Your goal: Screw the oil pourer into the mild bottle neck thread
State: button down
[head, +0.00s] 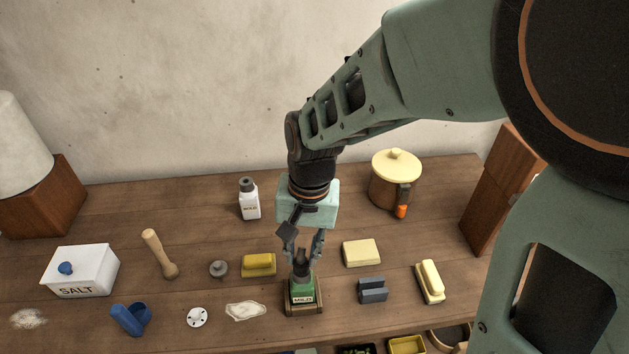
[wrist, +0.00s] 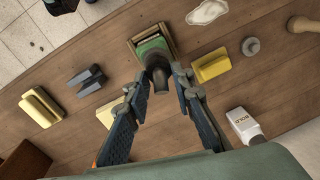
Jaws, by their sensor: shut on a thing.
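The mild bottle (head: 302,290) is green with a white label and stands upright in a square wooden holder (head: 303,310) near the table's front. It also shows in the wrist view (wrist: 150,46). The dark oil pourer (head: 300,266) is upright at the bottle's neck; in the wrist view the pourer (wrist: 158,78) points up toward the camera. My gripper (head: 302,254) is above the bottle, its fingers shut on the pourer from both sides. The neck thread is hidden, so I cannot tell how deep the pourer sits.
A white bold bottle (head: 249,203) with a dark cap stands behind left. A yellow block (head: 259,265) and a grey knob (head: 218,268) lie left; a pale yellow block (head: 362,253) and a grey block (head: 372,290) lie right. A lidded pot (head: 391,187) stands behind right.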

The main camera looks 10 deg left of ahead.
jog(key=shift+m, duration=0.4)
jog(key=shift+m, duration=0.9)
jog(key=shift+d+m, duration=0.1)
jog(key=shift+m, duration=0.7)
jog(key=shift+s+m, duration=0.1)
jog(key=shift+m, duration=0.8)
jog(key=shift+t, duration=0.3)
